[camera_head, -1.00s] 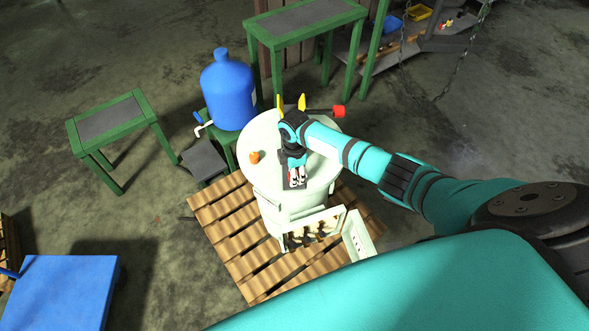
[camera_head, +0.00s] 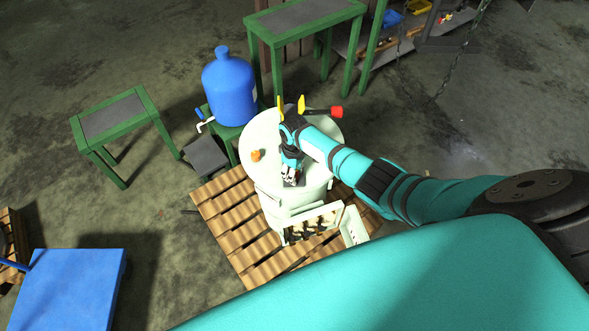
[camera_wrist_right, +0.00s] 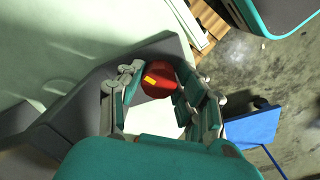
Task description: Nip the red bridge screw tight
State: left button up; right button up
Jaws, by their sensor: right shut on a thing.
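The red bridge screw (camera_wrist_right: 160,77), with an orange-yellow mark on it, sits at a dark grey bracket (camera_wrist_right: 85,90) in the right wrist view. My right gripper (camera_wrist_right: 157,84) has its fingers on both sides of the red screw head and is shut on it. In the head view my right gripper (camera_head: 291,174) is over the front part of the pale round drum top (camera_head: 270,130), and the screw is hidden there. My left gripper is not in view.
A small orange knob (camera_head: 256,155) and yellow upright parts (camera_head: 301,105) stand on the drum top, with a red-ended lever (camera_head: 336,112) behind. An open box (camera_head: 312,224) hangs at the drum front. A blue jug (camera_head: 229,88) stands behind left.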

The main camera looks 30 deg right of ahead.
jog(key=m+p, duration=0.1)
jog(key=m, duration=0.4)
jog(key=shift+m+p, duration=0.3)
jog(key=shift+m, duration=0.1)
dwell(0.4)
jog(key=o, duration=1.1)
jog(key=shift+o, duration=0.2)
notch_tip(320, 180, up, 12)
jog(key=shift+s+a, duration=0.1)
